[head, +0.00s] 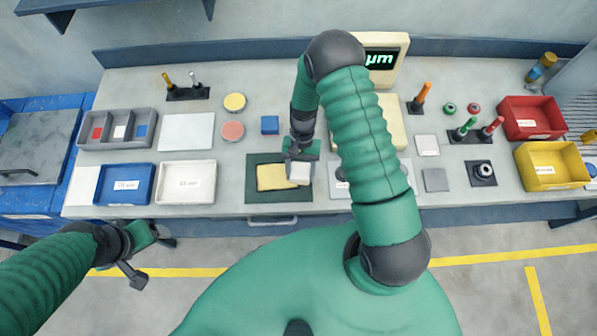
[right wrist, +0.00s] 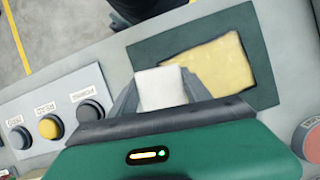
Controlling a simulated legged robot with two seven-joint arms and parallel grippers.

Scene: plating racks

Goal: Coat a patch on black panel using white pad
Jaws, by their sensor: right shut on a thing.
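My right gripper (head: 299,166) is shut on the white pad (head: 299,174) above the right part of a dark green mat (head: 259,207). A yellow piece (head: 273,178) lies on that mat just left of the pad. In the right wrist view the white pad (right wrist: 162,88) sits between the fingers and the yellow piece (right wrist: 218,62) lies beyond it on the dark mat (right wrist: 150,52). I cannot tell whether the pad touches either. My left gripper (head: 152,262) is open and empty, off the table's front edge.
Left are a blue tray (head: 125,198), a white tray (head: 187,197) and a grey divided box (head: 84,143). Right are a red bin (head: 531,137), a yellow bin (head: 556,182) and several upright handles. A display (head: 383,60) stands behind my right arm.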

